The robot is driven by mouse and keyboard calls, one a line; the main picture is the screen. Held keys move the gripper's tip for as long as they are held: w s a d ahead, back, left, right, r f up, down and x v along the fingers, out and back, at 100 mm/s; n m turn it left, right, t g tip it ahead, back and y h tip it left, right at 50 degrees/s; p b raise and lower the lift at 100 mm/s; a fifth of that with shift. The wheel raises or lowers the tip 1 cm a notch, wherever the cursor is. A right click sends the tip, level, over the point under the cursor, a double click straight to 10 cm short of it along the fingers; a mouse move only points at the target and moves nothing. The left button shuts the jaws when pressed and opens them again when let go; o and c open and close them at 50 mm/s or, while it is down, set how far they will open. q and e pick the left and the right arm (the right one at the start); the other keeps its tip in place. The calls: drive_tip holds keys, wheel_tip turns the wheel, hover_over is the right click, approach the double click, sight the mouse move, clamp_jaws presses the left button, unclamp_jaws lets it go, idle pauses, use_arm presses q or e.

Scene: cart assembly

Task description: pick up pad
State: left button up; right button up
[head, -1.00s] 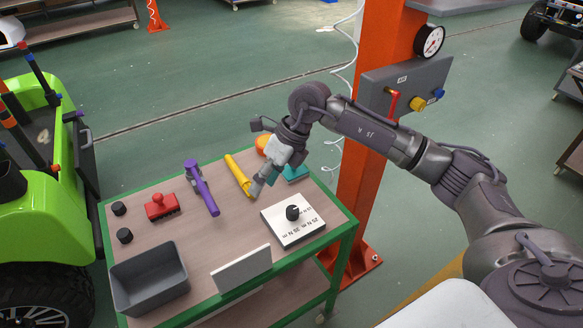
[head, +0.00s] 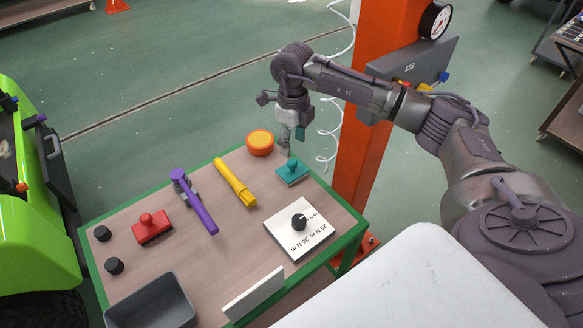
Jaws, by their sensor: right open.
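A teal square pad with a small knob on top (head: 291,173) lies near the far right corner of the green-framed cart (head: 358,238). A round orange and yellow disc (head: 260,143) sits just left of it at the far edge. My right gripper (head: 292,148) is open and empty, pointing down just beyond and above the teal pad, between it and the disc in the picture. Whether a fingertip touches the pad cannot be told. My left gripper is not in view.
On the cart are a yellow tool (head: 235,181), a purple-handled tool (head: 199,207), a red brush (head: 152,227), two black knobs, a grey bin (head: 150,303) and a white torque plate (head: 285,245). An orange post (head: 370,150) stands right of the cart.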

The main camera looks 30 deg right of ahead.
sight(292, 161)
wheel_tip(292, 161, down, 2)
drive_tip(key=shift+w+f, duration=0.1)
drive_tip(key=shift+f, duration=0.3)
drive_tip(key=f, duration=0.1)
drive_tip(key=f+p, duration=0.1)
drive_tip(key=f, duration=0.2)
drive_tip(key=shift+s+a+f, duration=0.1)
drive_tip(key=shift+s+a, duration=0.1)
drive_tip(key=shift+a, duration=0.05)
drive_tip(key=shift+f+p, duration=0.3)
drive_tip(key=shift+f, duration=0.15)
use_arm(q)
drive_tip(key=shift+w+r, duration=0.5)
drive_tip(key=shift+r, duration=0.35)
use_arm(e)
clamp_jaws()
